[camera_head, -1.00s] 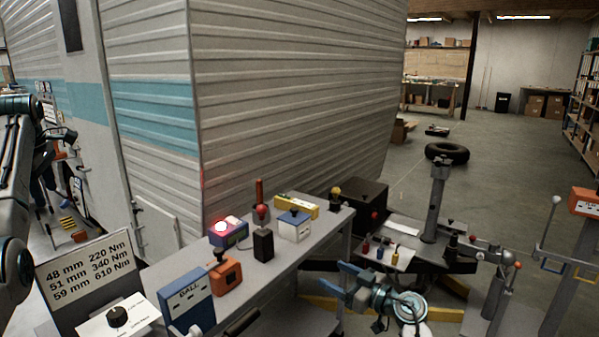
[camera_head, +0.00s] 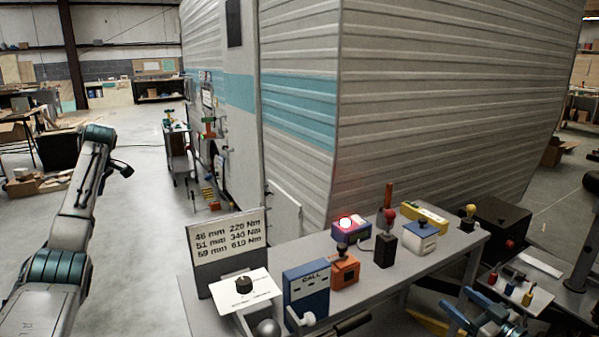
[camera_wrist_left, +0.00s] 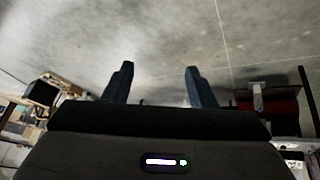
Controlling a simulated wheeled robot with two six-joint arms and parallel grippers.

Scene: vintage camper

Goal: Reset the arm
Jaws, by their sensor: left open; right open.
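My left arm (camera_head: 75,225) rises from the lower left of the head view to a bent elbow over the open floor. Its gripper cannot be made out in that view. In the left wrist view my left gripper (camera_wrist_left: 158,85) has its two dark fingers spread apart, with bare concrete floor between and beyond them and nothing held. My right gripper (camera_head: 456,306) shows at the bottom right of the head view, beside the bench's right end. Its blue fingers are apart and nothing shows between them. The lower part of the right arm is cut off by the frame edge.
A grey bench (camera_head: 405,275) carries a torque sign (camera_head: 228,245), a dial panel (camera_head: 245,290), a blue CALL box (camera_head: 307,285), an orange box (camera_head: 345,272) and a lit button box (camera_head: 350,230). The camper (camera_head: 430,110) stands behind. Open floor (camera_head: 145,230) lies left.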

